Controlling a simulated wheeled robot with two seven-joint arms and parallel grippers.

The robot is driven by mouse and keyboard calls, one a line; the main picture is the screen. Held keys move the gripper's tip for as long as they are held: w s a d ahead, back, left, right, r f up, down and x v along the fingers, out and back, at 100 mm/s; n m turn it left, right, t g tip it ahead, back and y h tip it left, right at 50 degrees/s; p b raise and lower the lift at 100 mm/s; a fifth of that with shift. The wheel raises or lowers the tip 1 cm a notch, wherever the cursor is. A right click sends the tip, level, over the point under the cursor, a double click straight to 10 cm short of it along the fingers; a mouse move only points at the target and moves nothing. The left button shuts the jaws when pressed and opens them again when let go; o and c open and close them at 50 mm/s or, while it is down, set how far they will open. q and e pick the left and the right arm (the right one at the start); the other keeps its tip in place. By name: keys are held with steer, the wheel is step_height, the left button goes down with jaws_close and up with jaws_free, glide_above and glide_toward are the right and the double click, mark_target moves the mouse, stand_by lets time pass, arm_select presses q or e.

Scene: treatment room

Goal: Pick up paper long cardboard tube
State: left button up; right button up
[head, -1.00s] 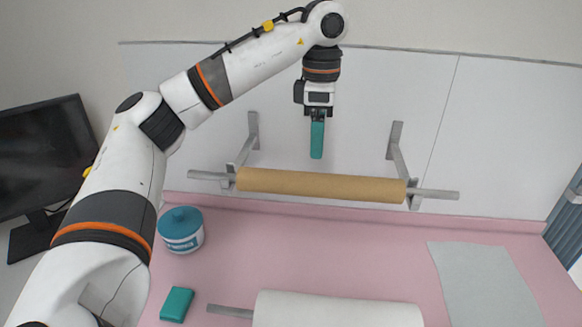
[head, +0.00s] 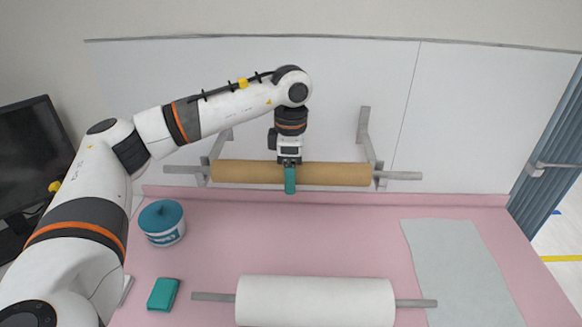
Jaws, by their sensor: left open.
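The long brown cardboard tube (head: 335,174) sits on a grey metal rod held by two wall brackets, just above the back edge of the pink surface. My left gripper (head: 290,182) points down at the middle of the tube, its teal finger overlapping the tube in the picture. It is open. The near finger covers a small part of the tube; the far finger is hidden, and I cannot tell whether the gripper touches the tube. My right gripper is not in view.
The right bracket (head: 368,135) and rod ends flank the tube. A monitor (head: 35,150) stands left.

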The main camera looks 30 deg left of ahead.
arm_select(q)
steer(key=c, duration=1.3)
